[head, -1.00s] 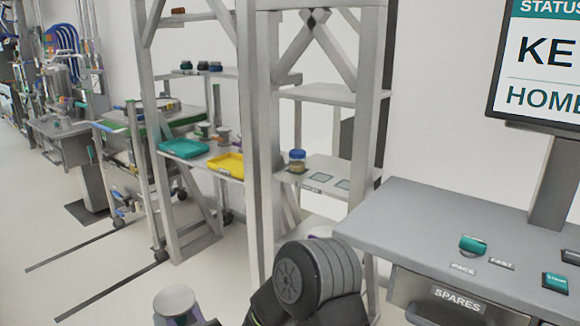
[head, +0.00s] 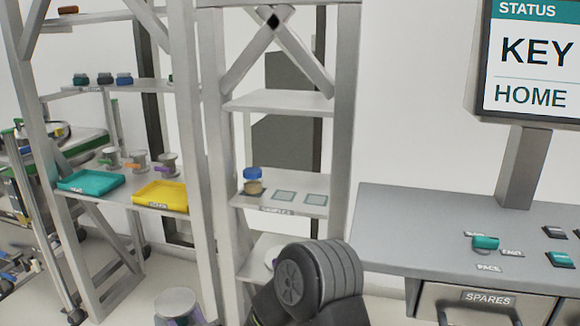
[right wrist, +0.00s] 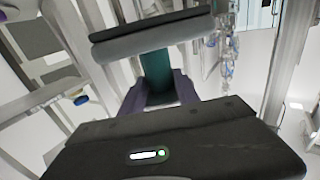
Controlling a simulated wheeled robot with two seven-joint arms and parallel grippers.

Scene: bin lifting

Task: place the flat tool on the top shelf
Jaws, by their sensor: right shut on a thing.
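In the right wrist view my right gripper (right wrist: 158,92) has its purple fingers shut on the teal part of the flat tool (right wrist: 156,70). A wide dark and grey bar, seemingly the tool's head, crosses beyond the teal part. The tool and gripper are not visible in the head view, and my left gripper is in neither view. In the head view the narrow middle rack has a bare upper shelf (head: 280,102). Its middle shelf (head: 310,197) holds a blue-lidded jar (head: 253,180) and square pads. A lower shelf (head: 258,262) is partly hidden by my arm.
The left rack holds a teal tray (head: 90,181), a yellow tray (head: 161,196), several spools and a row of small jars (head: 105,79). Its uprights and the middle rack's cross-braces are obstacles. A grey workbench (head: 420,225) with a status screen (head: 535,60) stands right.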

